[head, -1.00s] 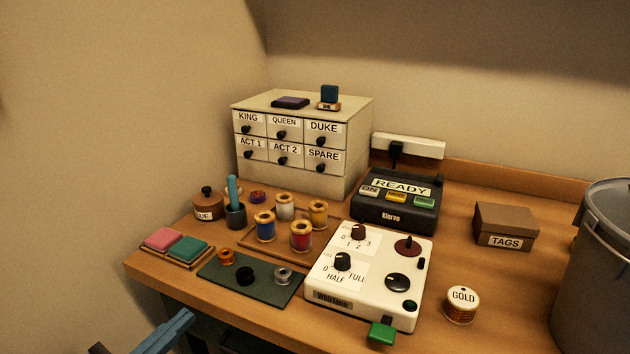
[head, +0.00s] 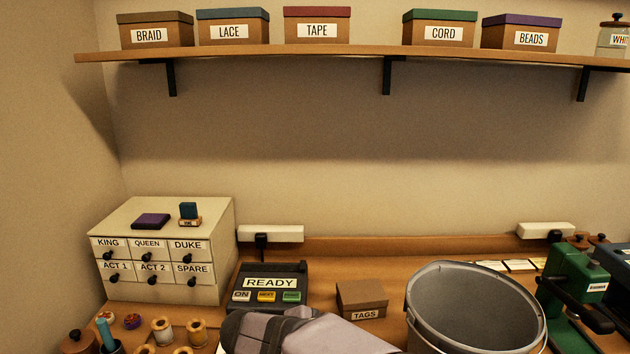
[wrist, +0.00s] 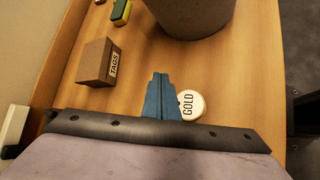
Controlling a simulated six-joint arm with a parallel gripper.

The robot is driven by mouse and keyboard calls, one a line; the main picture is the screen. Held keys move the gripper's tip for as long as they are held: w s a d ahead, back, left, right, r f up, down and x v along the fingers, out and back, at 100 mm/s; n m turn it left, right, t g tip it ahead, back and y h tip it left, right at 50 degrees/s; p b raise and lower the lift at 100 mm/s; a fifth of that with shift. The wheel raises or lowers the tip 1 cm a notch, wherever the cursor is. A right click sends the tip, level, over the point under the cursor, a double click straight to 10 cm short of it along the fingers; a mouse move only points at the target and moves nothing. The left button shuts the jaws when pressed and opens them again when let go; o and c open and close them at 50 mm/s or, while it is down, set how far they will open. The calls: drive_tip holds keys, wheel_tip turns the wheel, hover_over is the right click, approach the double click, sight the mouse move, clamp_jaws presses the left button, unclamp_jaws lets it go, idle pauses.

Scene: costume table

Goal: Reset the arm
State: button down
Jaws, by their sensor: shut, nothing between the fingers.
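My gripper (wrist: 160,94) shows in the wrist view as two blue fingers pressed together, with nothing between them. They point over the wooden table, beside the round tin with a white GOLD lid (wrist: 191,104) and overlapping its left edge in the picture. I cannot tell how high the fingers are above the table. In the head view my grey arm crosses the bottom middle, and the fingers are not seen there.
The TAGS box (head: 362,299) stands near the grey bin (head: 475,308). The READY console (head: 270,284) and labelled drawer cabinet (head: 163,248) are on the left. A green machine (head: 578,290) stands at right. A shelf (head: 330,53) with several labelled boxes hangs above.

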drive_tip(key=s+d+m+g+y+p, duration=0.1)
drive_tip(key=s+d+m, duration=0.1)
drive_tip(key=s+d+f+m+g, duration=0.1)
drive_tip(key=s+d, duration=0.2)
drive_tip(key=s+d+f+m+g+y+p, duration=0.1)
drive_tip(key=s+d+m+g, duration=0.1)
drive_tip(key=s+d, duration=0.1)
drive_tip(key=shift+s+m+y+p, duration=0.2)
drive_tip(key=shift+m+y+p, duration=0.1)
drive_tip(key=shift+p, duration=0.05)
drive_tip(key=s+m+y, duration=0.1)
drive_tip(key=s, duration=0.1)
drive_tip(key=s+d+m+g+y+p, duration=0.1)
drive_tip(key=s+m, duration=0.1)
drive_tip(key=s+d+f+m+p, duration=0.1)
drive_tip(key=s+m, duration=0.1)
drive_tip(key=shift+s+g+y, duration=0.3)
drive_tip(key=shift+s+y, duration=0.1)
drive_tip(key=shift+s+a+f+m+y+p, duration=0.15)
drive_tip(key=shift+s+m+y+p, duration=0.25)
drive_tip(key=shift+s+m, duration=0.55)
drive_tip(key=shift+s+d+f+m+y+p, duration=0.15)
drive_tip(key=shift+s+m+y, duration=0.3)
drive_tip(key=shift+s+m, duration=0.45)
drive_tip(key=shift+s+a+f+m+y+p, duration=0.15)
drive_tip(key=shift+s+m+y+p, duration=0.4)
drive_tip(key=shift+m, duration=0.6)
